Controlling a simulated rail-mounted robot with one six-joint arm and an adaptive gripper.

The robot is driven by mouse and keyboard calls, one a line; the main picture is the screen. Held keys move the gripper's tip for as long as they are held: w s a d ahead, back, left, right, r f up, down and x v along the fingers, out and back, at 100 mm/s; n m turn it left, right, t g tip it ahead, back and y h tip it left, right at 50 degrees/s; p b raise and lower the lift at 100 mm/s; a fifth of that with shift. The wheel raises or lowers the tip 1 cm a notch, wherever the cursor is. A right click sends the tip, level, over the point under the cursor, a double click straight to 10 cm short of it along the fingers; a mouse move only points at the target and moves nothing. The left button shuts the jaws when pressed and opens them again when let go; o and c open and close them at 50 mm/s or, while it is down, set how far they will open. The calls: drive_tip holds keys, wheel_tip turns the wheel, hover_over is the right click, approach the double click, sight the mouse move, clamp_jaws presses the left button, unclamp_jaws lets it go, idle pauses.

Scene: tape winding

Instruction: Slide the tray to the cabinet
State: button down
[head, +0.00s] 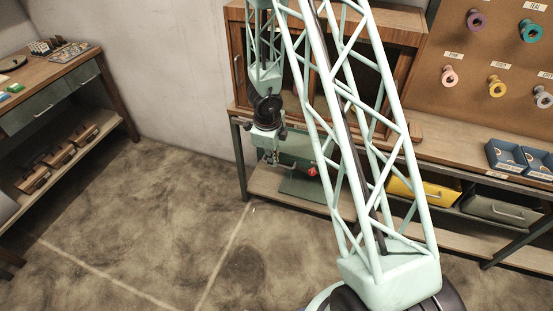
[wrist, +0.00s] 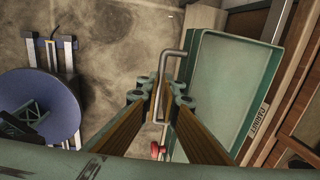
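The green tray (wrist: 228,85) lies along the right of the wrist view, with a grey metal bar handle (wrist: 162,105) on its left side. My gripper (wrist: 161,88) has a finger on each side of the handle. The fingers look apart, and I cannot tell whether either touches the bar. In the head view my gripper (head: 270,155) hangs low in front of the bench, beside a green body. The wooden cabinet (head: 237,75) stands on the bench behind my arm, which hides part of its front.
A red knob (wrist: 157,149) sits close to my fingers. A blue round disc (wrist: 45,105) is at the left of the wrist view. A yellow drawer (head: 425,191) and blue bins (head: 507,158) are at the right. The floor (head: 170,205) at left is clear.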

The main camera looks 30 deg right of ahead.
drive_tip(key=shift+w+a, duration=0.15)
drive_tip(key=c, duration=3.1)
unclamp_jaws()
drive_tip(key=shift+f, duration=0.1)
drive_tip(key=shift+r, duration=0.2)
wheel_tip(320, 180, up, 12)
drive_tip(key=s+a, duration=0.1)
drive_tip(key=shift+s+a+f, duration=0.25)
drive_tip(key=shift+a, duration=0.05)
